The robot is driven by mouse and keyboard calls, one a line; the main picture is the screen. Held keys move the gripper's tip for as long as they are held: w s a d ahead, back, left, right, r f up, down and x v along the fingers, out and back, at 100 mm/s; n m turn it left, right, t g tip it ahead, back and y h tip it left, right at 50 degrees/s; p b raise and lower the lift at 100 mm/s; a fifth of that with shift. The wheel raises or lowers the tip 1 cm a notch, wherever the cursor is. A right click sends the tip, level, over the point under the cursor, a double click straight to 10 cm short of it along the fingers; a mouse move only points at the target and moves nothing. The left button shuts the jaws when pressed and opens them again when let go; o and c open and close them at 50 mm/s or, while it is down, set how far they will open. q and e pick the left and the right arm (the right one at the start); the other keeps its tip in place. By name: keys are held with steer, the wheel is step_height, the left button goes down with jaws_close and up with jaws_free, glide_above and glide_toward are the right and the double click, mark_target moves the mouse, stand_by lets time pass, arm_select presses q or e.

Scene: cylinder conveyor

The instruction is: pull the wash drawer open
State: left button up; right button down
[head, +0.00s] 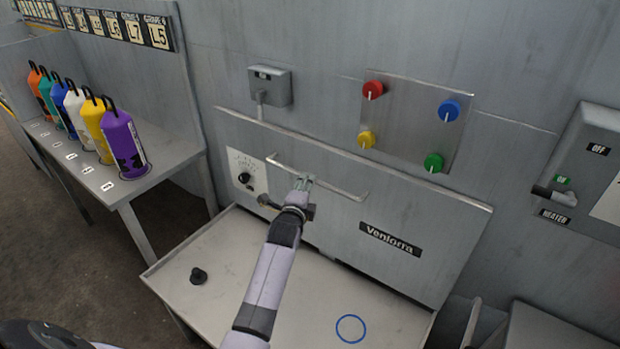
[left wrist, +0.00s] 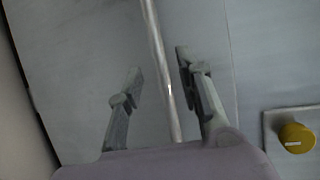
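The wash drawer is a wide grey metal front (head: 330,235) with a black "Veniorra" label (head: 390,239) and a thin metal bar handle (head: 340,190). My left gripper (head: 303,183) is at the left-middle part of this handle. In the left wrist view the bar (left wrist: 152,30) runs between the two fingers of my left gripper (left wrist: 158,61). The fingers are apart, with a gap to the bar on the left and the right finger closer to it. Contact cannot be told. My right gripper is not in view.
A panel (head: 410,125) with several coloured knobs is above. Several coloured cylinders stand on a shelf (head: 130,185) at left. A heater switch box (head: 590,170) is at right.

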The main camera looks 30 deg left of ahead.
arm_select(q)
steer(key=shift+x, duration=2.8)
steer(key=shift+c, duration=0.4)
jaws_close()
